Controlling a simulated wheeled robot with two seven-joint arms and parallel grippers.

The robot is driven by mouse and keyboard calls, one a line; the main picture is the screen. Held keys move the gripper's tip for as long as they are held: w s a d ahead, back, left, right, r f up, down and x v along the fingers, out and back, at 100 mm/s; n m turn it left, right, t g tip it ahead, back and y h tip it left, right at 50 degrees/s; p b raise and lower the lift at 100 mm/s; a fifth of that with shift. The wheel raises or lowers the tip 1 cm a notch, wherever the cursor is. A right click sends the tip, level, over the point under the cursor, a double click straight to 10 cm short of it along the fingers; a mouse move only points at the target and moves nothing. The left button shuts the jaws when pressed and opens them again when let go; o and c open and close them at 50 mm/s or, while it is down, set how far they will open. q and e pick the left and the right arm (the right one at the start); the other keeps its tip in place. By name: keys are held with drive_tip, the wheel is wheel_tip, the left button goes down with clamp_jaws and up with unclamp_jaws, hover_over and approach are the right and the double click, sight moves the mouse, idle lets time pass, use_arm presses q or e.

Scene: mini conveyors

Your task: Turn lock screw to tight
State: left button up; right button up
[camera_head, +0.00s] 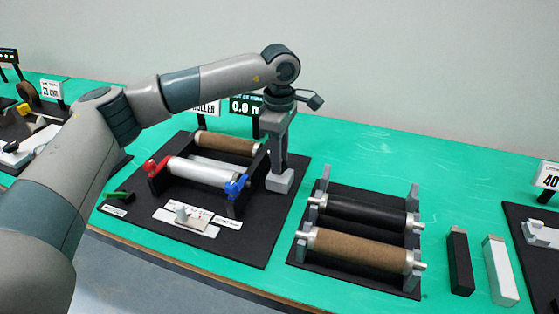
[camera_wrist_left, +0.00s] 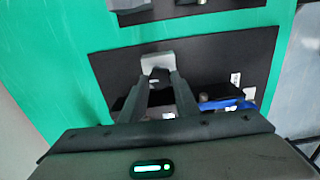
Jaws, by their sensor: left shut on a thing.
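My left gripper (camera_head: 279,168) points down at the right side of the small conveyor (camera_head: 203,172). Its fingers are shut at a small grey block (camera_head: 281,183) on the black base. In the left wrist view the fingertips (camera_wrist_left: 159,76) meet at this grey block (camera_wrist_left: 157,61). What they grip, seemingly the lock screw on top of the block, is hidden between them. A blue knob (camera_head: 237,186) is on the conveyor's near right corner, and a red knob (camera_head: 155,167) is on its left. My right gripper is not in view.
A display reading 0.0 (camera_head: 245,105) stands behind the conveyor. A black base (camera_head: 355,284) with a black roller (camera_head: 366,213) and a brown roller (camera_head: 358,249) is to the right. A black block (camera_head: 460,262) and a white block (camera_head: 500,270) lie farther right. Green table shows between the bases.

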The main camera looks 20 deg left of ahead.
use_arm(q)
drive_tip(key=shift+r, duration=0.15)
drive_tip(key=o, duration=1)
drive_tip(key=shift+o, duration=0.2)
drive_tip(key=shift+r, duration=0.75)
wheel_tip(320, 180, up, 16)
drive_tip(key=b, duration=0.1)
drive_tip(key=shift+b, duration=0.35)
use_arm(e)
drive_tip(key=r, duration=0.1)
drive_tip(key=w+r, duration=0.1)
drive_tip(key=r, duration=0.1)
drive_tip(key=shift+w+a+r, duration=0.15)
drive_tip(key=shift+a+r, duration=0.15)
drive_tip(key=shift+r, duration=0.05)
use_arm(q)
drive_tip(key=shift+f, duration=0.1)
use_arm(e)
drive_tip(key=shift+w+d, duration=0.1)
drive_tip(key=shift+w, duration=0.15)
